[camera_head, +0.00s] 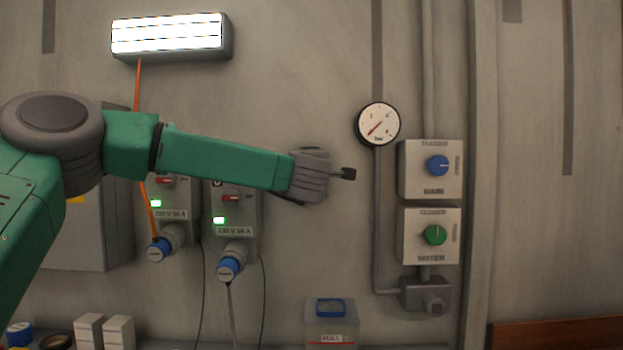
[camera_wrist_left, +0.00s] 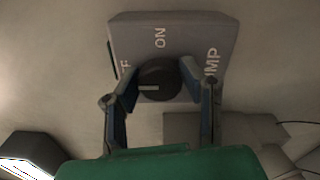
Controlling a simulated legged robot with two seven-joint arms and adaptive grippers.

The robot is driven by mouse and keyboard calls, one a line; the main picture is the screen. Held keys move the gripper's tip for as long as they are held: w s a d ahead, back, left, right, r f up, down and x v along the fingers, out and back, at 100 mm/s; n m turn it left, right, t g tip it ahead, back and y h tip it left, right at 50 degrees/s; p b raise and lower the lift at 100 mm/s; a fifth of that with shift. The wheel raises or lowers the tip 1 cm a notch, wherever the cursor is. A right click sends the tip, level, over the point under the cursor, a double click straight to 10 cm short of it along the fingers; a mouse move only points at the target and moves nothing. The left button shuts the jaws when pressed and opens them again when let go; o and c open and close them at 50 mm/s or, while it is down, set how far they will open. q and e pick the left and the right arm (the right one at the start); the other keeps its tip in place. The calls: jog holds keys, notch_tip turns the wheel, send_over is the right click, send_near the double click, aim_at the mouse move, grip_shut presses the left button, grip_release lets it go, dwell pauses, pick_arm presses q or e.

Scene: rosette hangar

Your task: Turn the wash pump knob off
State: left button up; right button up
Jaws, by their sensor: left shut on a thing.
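The wash pump knob (camera_wrist_left: 158,73) is round and black with a pale pointer line. In the left wrist view it sits on a grey box (camera_wrist_left: 190,27) with the words ON and partly covered OFF and PUMP labels. The pointer line lies toward the left of the picture, on the side of the OFF label. My left gripper (camera_wrist_left: 160,90) is shut on the knob, one blue finger on each side. My right gripper is not in view.
Two power outlet boxes with blue plugs (camera_head: 228,269) and cables hang left of and below my arm. A gauge (camera_head: 378,124), a blue knob (camera_head: 437,166) and a green knob (camera_head: 435,235) are on the right. A lamp (camera_head: 170,35) is above. A lidded box (camera_head: 330,325) stands below.

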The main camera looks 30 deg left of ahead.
pick_arm(q)
jog(key=shift+f, duration=0.5)
jog(key=o, duration=1.2)
jog(key=shift+c, duration=0.2)
jog(key=shift+a+r, duration=0.1)
jog(key=shift+r, duration=0.05)
jog(key=shift+r, duration=0.1)
jog(key=shift+s, duration=0.15)
jog(key=v, duration=1.1)
jog(key=shift+s+d, duration=0.3)
